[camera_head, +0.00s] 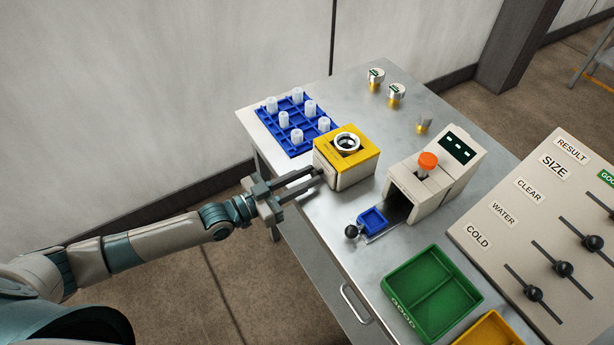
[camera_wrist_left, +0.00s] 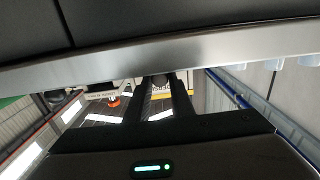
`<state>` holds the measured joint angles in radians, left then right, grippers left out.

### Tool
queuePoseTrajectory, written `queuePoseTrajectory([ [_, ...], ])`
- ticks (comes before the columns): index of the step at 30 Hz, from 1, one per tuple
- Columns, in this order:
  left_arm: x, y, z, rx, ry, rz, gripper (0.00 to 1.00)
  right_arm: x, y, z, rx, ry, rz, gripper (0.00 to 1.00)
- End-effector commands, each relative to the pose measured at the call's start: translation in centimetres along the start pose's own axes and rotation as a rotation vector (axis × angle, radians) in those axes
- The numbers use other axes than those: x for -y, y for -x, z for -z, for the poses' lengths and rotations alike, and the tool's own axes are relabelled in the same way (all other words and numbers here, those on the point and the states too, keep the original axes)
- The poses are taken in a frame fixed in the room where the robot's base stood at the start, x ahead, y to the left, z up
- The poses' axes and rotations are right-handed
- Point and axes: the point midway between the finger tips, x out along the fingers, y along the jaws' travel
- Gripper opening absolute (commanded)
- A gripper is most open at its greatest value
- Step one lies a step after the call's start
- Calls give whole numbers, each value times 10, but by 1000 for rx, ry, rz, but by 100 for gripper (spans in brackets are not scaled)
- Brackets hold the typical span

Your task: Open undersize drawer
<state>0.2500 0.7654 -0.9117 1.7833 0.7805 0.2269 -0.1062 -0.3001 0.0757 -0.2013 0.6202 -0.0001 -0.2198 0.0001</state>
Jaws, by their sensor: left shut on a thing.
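The yellow-topped box (camera_head: 362,150) with a metal ring in its top stands near the left front edge of the steel table. My left gripper (camera_head: 319,173) reaches in from the left, with its fingertips at the box's front face. It is shut on a small dark knob, which shows between the fingertips in the left wrist view (camera_wrist_left: 159,80). The fingers hide most of the knob in the head view. The drawer front is too small and covered to tell how far it stands out. My right gripper is not in view.
A blue rack (camera_head: 284,138) with several white tubes stands behind the box. A white machine (camera_head: 437,170) with an orange button and a small blue tray (camera_head: 372,220) are to the right. A green bin (camera_head: 433,292) and a lever panel (camera_head: 545,235) are nearer.

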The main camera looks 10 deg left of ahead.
Motion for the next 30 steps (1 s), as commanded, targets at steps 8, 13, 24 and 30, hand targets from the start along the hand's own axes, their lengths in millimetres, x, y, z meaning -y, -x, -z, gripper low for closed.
queuePoseTrajectory([
  [8, 1, 52, -2, 6, 0, 2, 0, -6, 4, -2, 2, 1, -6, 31],
  [13, 0, 75, -1, 3, 0, 1, 0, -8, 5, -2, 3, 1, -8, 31],
  [24, 0, 78, 0, 1, 0, 0, 28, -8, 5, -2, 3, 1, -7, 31],
  [30, 0, 78, 0, 1, 0, 0, 40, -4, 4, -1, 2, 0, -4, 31],
])
